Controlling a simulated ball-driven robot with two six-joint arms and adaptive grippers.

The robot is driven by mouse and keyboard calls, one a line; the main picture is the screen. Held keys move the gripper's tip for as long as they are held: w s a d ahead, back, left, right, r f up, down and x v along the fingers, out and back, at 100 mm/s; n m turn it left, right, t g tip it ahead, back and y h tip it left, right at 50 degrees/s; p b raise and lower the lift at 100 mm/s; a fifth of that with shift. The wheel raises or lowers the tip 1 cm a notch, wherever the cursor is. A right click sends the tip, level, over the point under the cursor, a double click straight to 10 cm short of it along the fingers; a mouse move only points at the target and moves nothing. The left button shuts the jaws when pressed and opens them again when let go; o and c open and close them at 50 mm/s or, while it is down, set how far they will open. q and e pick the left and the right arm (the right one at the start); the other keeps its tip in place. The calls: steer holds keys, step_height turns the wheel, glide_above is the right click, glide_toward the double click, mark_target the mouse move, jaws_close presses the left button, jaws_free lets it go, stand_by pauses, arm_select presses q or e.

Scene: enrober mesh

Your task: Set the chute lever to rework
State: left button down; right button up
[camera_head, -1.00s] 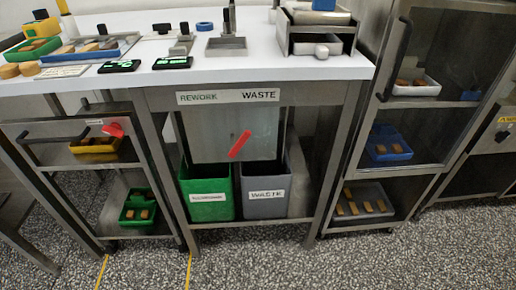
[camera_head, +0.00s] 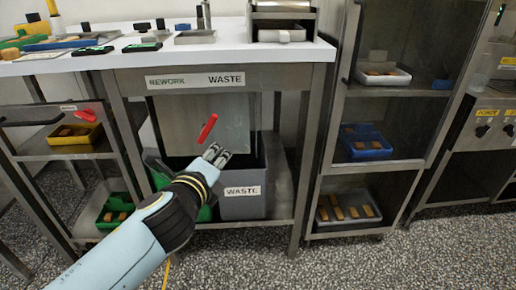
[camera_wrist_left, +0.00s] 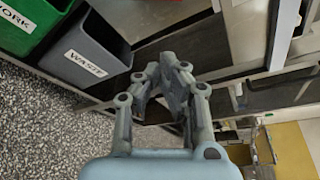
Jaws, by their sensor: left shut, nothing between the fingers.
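The red chute lever (camera_head: 208,129) sits on the front of the grey metal chute plate (camera_head: 235,122), below the REWORK (camera_head: 166,82) and WASTE (camera_head: 226,79) labels. It tilts, its upper end leaning right, toward the WASTE side. My left gripper (camera_head: 217,153) is shut and empty, just below and slightly right of the lever in the head view; I cannot tell whether they touch. My right gripper is in neither view.
Under the chute stand a grey WASTE bin (camera_head: 243,205) and a green bin (camera_wrist_left: 25,28), the latter mostly hidden by my left arm in the head view. A cabinet (camera_head: 390,103) with trays stands right, a shelf unit with a yellow tray (camera_head: 77,139) left.

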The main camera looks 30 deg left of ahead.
arm_select(q)
steer(key=shift+w+d+f+b, duration=0.15)
steer(key=shift+w+d+b, duration=0.15)
steer(key=shift+w, duration=0.15)
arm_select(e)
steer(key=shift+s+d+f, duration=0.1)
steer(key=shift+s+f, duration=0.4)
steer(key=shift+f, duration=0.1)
arm_select(q)
steer(key=shift+a, duration=0.1)
steer(key=b+x, duration=0.2)
steer(key=x, duration=0.8)
steer(key=s+a+r, duration=0.1)
steer(key=s+a+r+p, duration=0.1)
steer(key=shift+a+r, duration=0.15)
steer(key=shift+a, duration=0.25)
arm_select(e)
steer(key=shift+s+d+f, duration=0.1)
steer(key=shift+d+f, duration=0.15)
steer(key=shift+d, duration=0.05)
